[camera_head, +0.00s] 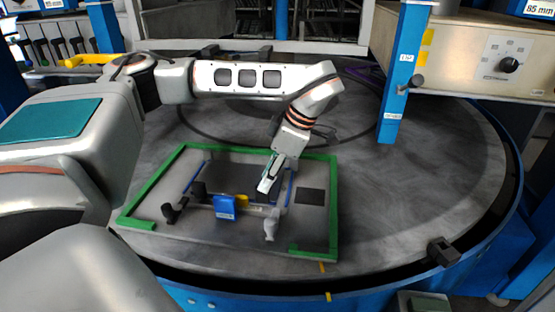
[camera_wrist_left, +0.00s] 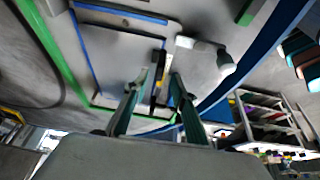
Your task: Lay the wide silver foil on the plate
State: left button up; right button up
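A grey plate (camera_head: 165,205) with a green frame around it lies on the round grey table. Two blue strips stand on it, with a dark grey rectangular area (camera_head: 240,164) between them. I cannot tell for sure which surface is the wide silver foil. My left gripper (camera_head: 265,186) points down over the plate, close to the right-hand blue strip. In the left wrist view its teal fingertips (camera_wrist_left: 159,76) are apart, with a narrow dark and yellow part showing between them. I see no foil clearly held. My right gripper is in neither view.
A bar with dark knobs, a blue block (camera_head: 225,207) and a light grey end piece (camera_head: 271,224) crosses the plate's front. A small dark square (camera_head: 311,196) lies to its right. A blue post (camera_head: 403,75) stands behind. The table's right side is mostly clear.

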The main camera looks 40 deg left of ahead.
pick_arm(q)
jog(key=v, duration=0.6)
jog(key=shift+r, duration=0.25)
jog(key=shift+d, duration=0.1)
